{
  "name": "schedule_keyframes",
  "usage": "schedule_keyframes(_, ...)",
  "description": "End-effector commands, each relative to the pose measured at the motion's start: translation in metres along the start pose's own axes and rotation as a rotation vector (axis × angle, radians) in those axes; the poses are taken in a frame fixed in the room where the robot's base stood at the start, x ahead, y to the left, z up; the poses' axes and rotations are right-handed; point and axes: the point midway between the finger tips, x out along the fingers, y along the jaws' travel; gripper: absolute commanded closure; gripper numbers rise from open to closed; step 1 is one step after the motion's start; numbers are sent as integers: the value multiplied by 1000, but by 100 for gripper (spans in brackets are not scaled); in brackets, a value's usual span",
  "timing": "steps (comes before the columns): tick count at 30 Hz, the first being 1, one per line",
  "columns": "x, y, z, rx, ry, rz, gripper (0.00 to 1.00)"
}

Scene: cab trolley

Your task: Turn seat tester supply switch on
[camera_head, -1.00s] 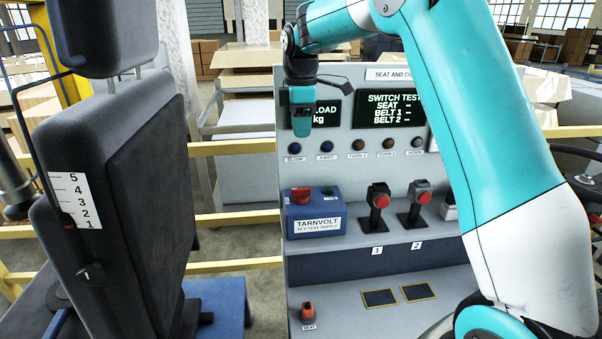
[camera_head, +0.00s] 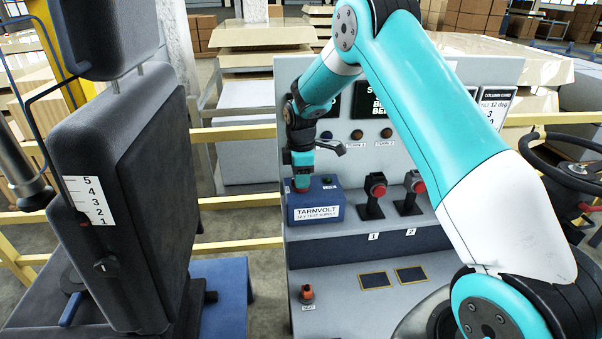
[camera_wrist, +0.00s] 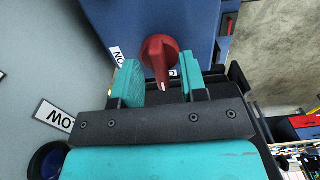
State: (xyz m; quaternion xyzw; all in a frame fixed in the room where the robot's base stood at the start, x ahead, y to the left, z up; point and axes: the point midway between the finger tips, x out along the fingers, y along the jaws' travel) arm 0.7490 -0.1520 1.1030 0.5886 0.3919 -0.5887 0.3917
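The seat tester supply is a blue box (camera_head: 328,200) labelled TARNVOLT, standing on the grey test bench. In the wrist view its red rotary knob (camera_wrist: 159,60) sits on the blue face (camera_wrist: 200,25), with its pointer end toward the gripper. My gripper (camera_wrist: 160,78) is open, with one teal finger on each side of the knob; gaps show on both sides. In the head view my gripper (camera_head: 301,180) is over the left part of the box and hides the knob. Whether the fingertips reach down beside the knob fully, I cannot tell.
Two red-topped belt buckles (camera_head: 376,187) stand right of the box. The black seat (camera_head: 140,190) stands to the left, and a steering wheel (camera_head: 570,165) is at the right.

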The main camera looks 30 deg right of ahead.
Motion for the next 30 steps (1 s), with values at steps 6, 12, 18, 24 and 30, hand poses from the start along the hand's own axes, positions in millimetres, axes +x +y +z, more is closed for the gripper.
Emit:
schedule_keyframes(6,5,0,0,0,0,0,61)
schedule_keyframes(12,4,0,0,0,0,0,77)
schedule_keyframes(18,4,0,0,0,0,0,100)
schedule_keyframes(24,4,0,0,14,0,1,100)
schedule_keyframes(30,5,0,0,88,1,2,100)
